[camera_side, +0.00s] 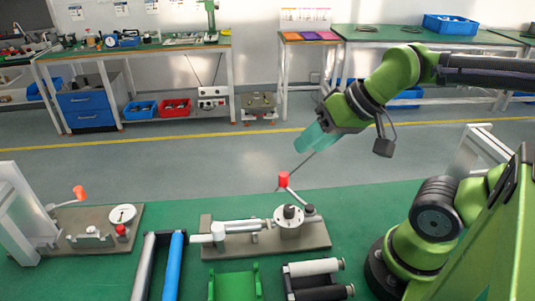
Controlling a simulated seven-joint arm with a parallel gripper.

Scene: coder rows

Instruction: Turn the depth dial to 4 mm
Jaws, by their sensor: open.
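A white disc with a black knob (289,213), which looks like the depth dial, sits on the grey plate of the middle fixture (228,245). Its markings are too small to read. A lever with a red knob (284,180) stands beside the disc. A silver cylinder (242,227) lies to the left of the disc on the same plate. My gripper (298,168) hangs above and slightly right of the fixture, tilted down to the left, apart from the dial in height. It is open and looks empty; its thin dark tip is hard to make out.
A second fixture (60,228) at left has a white gauge (122,213) and an orange-knobbed lever (79,192). In front lie a blue roller (173,265), a green bracket (235,284) and a white roller (315,267). The green table (365,210) is clear right of the dial.

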